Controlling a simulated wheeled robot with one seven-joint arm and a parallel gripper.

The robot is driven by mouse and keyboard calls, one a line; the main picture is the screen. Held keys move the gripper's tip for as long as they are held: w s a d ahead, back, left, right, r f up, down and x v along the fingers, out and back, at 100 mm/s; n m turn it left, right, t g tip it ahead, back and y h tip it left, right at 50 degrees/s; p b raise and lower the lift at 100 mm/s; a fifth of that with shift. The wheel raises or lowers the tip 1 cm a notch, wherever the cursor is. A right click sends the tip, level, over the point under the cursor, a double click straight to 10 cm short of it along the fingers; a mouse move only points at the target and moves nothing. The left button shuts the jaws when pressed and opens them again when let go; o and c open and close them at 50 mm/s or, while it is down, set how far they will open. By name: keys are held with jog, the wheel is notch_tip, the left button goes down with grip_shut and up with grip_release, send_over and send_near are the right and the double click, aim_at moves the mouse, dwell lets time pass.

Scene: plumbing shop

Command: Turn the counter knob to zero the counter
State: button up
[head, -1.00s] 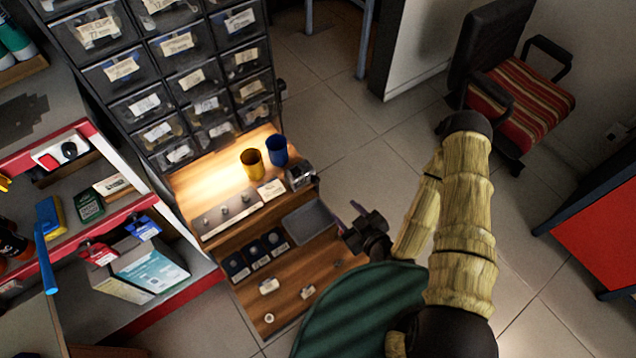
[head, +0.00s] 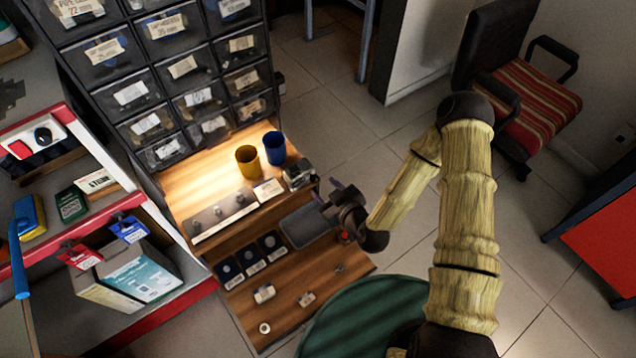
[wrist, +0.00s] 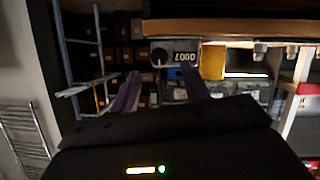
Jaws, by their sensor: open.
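The counter (head: 297,173) is a small dark and silver box at the right end of the bench's upper step. In the wrist view the counter (wrist: 182,57) appears upside down, with a lit row of white digits, several of them zeros. A dark round shape beside the digits looks like its knob (wrist: 159,56). My gripper (head: 327,190) is just right of and in front of the counter, fingers pointing toward it. In the wrist view my gripper (wrist: 161,76) has two purple fingers spread apart with nothing between them. I see no contact with the knob.
A yellow cup (head: 247,161) and a blue cup (head: 274,149) stand beside the counter. A grey tray (head: 307,226) lies in front of it, below my gripper. Drawers (head: 197,97) rise behind. A green round seat (head: 362,320) is at the bench's front.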

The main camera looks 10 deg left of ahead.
aim_at(316, 181)
jog(key=x, duration=0.5)
jog(key=c, duration=1)
